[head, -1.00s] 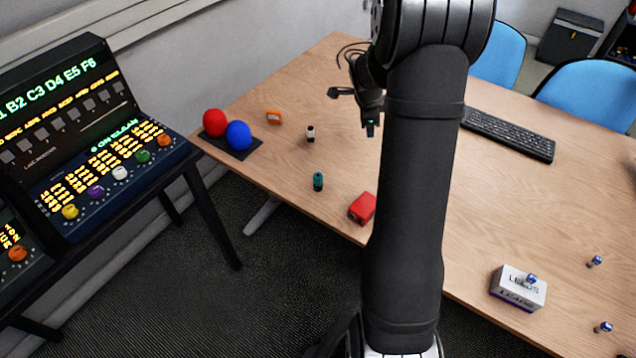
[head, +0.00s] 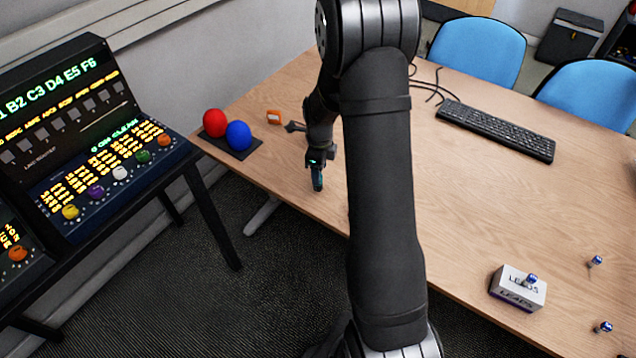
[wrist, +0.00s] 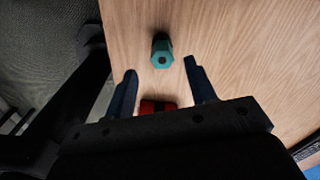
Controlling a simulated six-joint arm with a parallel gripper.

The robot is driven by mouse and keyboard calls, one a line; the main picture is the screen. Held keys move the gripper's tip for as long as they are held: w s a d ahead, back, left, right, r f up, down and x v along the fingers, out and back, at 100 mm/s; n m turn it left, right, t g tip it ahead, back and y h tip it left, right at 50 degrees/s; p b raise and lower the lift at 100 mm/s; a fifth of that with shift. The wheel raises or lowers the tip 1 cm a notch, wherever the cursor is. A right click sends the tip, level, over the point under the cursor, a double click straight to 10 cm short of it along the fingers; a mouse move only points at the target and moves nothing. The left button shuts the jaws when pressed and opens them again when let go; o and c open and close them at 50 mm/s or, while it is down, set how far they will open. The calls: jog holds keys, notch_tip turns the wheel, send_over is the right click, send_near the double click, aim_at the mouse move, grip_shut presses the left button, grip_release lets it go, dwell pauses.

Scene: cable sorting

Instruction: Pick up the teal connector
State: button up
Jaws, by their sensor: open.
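The teal connector (wrist: 162,50) stands on the wooden table in the wrist view, a short way beyond my fingertips and roughly centred between them. My gripper (wrist: 160,75) is open, with one dark finger on each side and nothing between the tips. In the head view my gripper (head: 317,176) is low over the table near its left edge. It covers the connector there, so the gap between them cannot be judged from that view.
A red block (wrist: 157,107) shows between my finger bases in the wrist view. Red (head: 214,122) and blue (head: 239,135) balls sit on a dark pad, with an orange object (head: 273,117) nearby. A keyboard (head: 496,130) and a white box (head: 517,288) lie to the right.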

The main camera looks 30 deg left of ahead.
jog(key=shift+w+a+f, duration=0.1)
jog(key=shift+a+f, duration=0.1)
jog(key=shift+f, duration=1.35)
jog(key=shift+a+f, duration=0.15)
jog(key=shift+f, duration=1.35)
jog(key=c, duration=1.1)
jog(key=shift+r, duration=0.1)
